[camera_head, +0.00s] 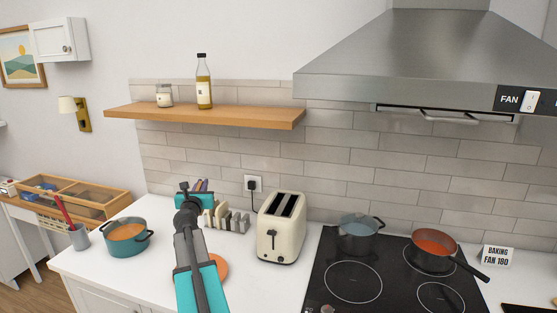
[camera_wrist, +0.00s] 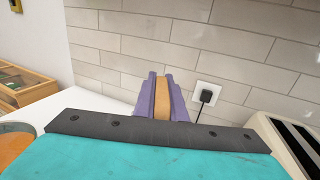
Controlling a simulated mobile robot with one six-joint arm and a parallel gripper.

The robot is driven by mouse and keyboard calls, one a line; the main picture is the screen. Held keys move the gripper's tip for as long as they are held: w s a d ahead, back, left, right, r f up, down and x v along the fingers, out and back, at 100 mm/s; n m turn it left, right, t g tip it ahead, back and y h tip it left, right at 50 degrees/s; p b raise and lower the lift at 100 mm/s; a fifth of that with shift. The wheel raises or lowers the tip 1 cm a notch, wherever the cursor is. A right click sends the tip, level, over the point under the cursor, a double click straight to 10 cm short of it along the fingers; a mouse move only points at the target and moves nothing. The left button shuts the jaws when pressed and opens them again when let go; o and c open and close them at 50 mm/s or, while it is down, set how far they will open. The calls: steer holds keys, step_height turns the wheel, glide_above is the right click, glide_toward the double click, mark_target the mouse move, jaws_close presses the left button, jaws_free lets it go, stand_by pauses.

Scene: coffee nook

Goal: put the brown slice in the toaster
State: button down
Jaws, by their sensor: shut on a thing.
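My gripper (camera_wrist: 160,82) is shut on the brown slice (camera_wrist: 162,98), which stands upright between its two purple fingers in the wrist view. In the head view my gripper (camera_head: 201,186) is above the counter, left of the toaster, partly hidden by my wrist. The cream toaster (camera_head: 283,240) stands on the counter with two dark slots on top, both seeming empty. Its edge also shows at the right of the wrist view (camera_wrist: 276,134). The slice is apart from the toaster.
A rack (camera_head: 238,222) stands between my arm and the toaster. An orange plate (camera_head: 221,269) is partly behind my arm. A teal pot (camera_head: 127,244) is left; the hob (camera_head: 350,284) is right. A plug (camera_head: 252,185) sits behind the toaster, beneath a wooden shelf (camera_head: 215,116).

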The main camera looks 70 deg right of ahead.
steer(key=s+d+r+m+g+p, duration=0.1)
steer(key=s+d, duration=0.3)
steer(key=s, duration=0.4)
steer(key=s+d+r+m+g+h+p, duration=0.1)
steer(key=s+d+r+g, duration=0.2)
steer(key=s, duration=0.6)
steer(key=s+d+r+m+g+p, duration=0.1)
steer(key=s+d+r, duration=0.3)
steer(key=s+d, duration=0.3)
steer(key=shift+s+m+g, duration=0.4)
steer(key=shift+s, duration=0.8)
steer(key=shift+f, duration=0.2)
steer(key=shift+f+b, duration=2.95)
steer(key=shift+f+b, duration=1.7)
steer(key=shift+f, duration=0.5)
